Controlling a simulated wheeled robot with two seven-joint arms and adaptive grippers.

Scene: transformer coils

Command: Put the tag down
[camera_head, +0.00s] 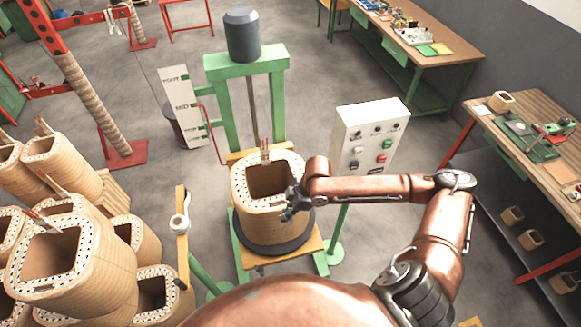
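A tan wound coil (265,218) with a squarish hollow and a dotted pale top rim stands upright on a dark round plate (290,243) in the green machine. My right gripper (287,208) is at the right side of this coil's top rim, over or against it; I cannot tell whether it touches. Its fingers are small and dark here, so I cannot tell whether they are open or shut. I cannot make out a tag in or near the gripper. My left gripper is not in view.
A green frame (222,68) with a dark motor (242,35) rises behind the coil. A pale control box (368,138) stands to the right, close to my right forearm. Several coils (62,255) crowd the left. Workbenches (440,50) are at the right.

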